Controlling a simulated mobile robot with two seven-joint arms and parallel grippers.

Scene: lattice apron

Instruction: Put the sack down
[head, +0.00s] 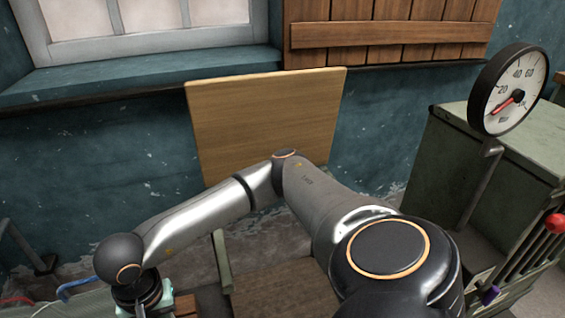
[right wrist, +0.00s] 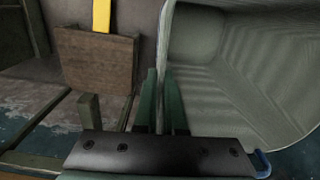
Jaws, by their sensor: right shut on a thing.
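A pale grey-green, open-mouthed thing (right wrist: 235,75), which I take to be the sack, fills the right side of the right wrist view. A small blue piece (right wrist: 262,163) shows at its lower edge. My right gripper (right wrist: 161,85) is shut on its thin wall, with one green finger on each side. In the head view my right arm reaches across to the lower left, where a pale strip with a blue loop (head: 76,288) shows beside its wrist. The sack's underside is hidden, so I cannot tell whether it touches anything. My left gripper is not in view.
In the head view, a wooden board (head: 265,115) leans upright against the teal wall. A green cabinet with a round dial (head: 509,90) and levers stands at the right. In the right wrist view, a brown panel (right wrist: 100,62) and wooden bars (right wrist: 62,118) lie left of the gripper.

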